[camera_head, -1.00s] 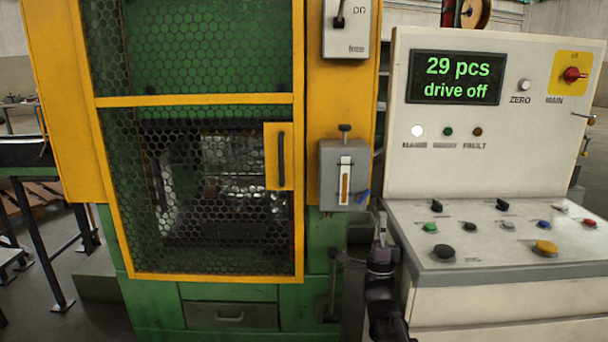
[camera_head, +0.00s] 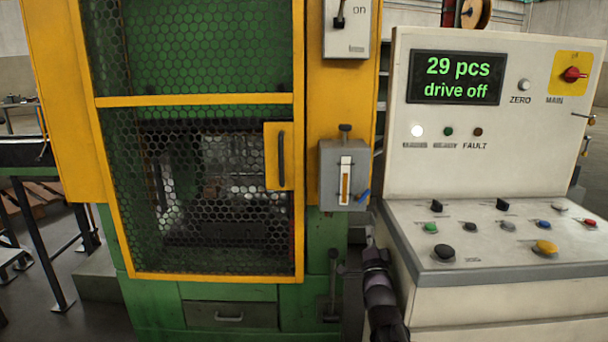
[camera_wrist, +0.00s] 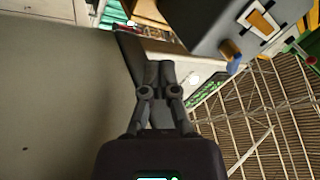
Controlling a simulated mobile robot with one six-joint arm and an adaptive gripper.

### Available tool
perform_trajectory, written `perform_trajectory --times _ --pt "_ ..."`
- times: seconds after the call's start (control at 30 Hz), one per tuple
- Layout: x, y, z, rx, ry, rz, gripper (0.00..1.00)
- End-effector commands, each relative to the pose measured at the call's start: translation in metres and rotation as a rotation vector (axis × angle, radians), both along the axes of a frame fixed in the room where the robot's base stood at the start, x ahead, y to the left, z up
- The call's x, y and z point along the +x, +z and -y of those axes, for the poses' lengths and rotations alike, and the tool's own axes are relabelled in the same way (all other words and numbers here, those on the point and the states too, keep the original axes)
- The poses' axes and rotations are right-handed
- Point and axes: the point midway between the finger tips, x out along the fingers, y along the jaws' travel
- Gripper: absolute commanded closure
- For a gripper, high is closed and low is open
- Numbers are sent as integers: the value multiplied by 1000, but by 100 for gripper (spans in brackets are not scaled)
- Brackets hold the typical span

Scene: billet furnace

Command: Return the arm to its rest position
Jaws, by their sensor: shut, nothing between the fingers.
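My gripper (camera_wrist: 158,75) shows in the wrist view with its two dark fingers together and nothing between them. In the head view my dark arm (camera_head: 380,295) stands low in the gap between the green and yellow machine (camera_head: 228,292) and the control console (camera_head: 480,285). The fingers cannot be made out clearly there. The grey box with a level gauge (camera_head: 330,172) is above and left of the arm. It also shows at the upper right of the wrist view (camera_wrist: 205,25), apart from the fingers.
The console's panel display (camera_head: 455,78) reads "29 pcs" and "drive off". Buttons and knobs cover its sloped top close to my arm's right. The yellow-framed mesh guard (camera_head: 200,278) is closed. A black lever (camera_head: 333,290) stands left of my arm.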

Motion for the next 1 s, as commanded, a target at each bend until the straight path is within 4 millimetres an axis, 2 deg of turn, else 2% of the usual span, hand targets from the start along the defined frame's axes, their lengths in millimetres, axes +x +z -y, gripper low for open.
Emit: perform_trajectory --times 0.3,0.57,0.77,1.0 --pt "11 -52 -1 -140 -47 -299 100" --pt "7 -102 -2 -277 -52 -562 100" --pt "-6 -143 -4 -401 -28 -782 100" --pt "-37 -191 -6 -565 44 -1059 100"
